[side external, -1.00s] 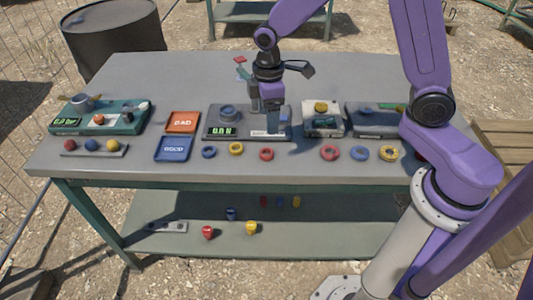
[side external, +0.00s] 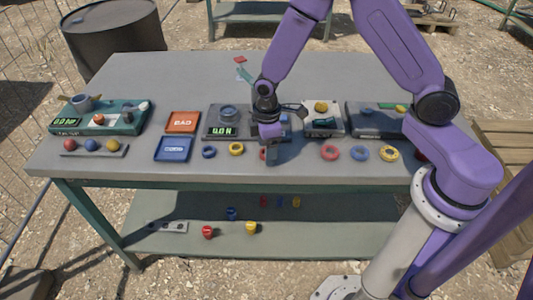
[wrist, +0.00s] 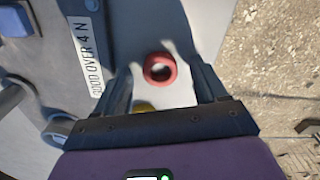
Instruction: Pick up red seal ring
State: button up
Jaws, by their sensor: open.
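A red ring lies flat near the table's front edge. In the side view (side external: 262,154) it is mostly hidden behind my gripper (side external: 272,156). In the wrist view the red ring (wrist: 171,76) shows between the two open fingers of my gripper (wrist: 163,82). The fingers stand apart on either side of it and hold nothing. Their height above the table is hard to tell. A second red ring (side external: 330,159) lies farther right along the same edge.
A blue ring (side external: 208,152) and a yellow ring (side external: 236,149) lie to the left. Another blue ring (side external: 360,159) and yellow ring (side external: 389,160) lie to the right. A grey tester with a green display (side external: 222,132) stands just behind. The table edge is close in front.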

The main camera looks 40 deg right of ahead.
jog(key=shift+f, duration=0.1)
jog(key=c, duration=1.1)
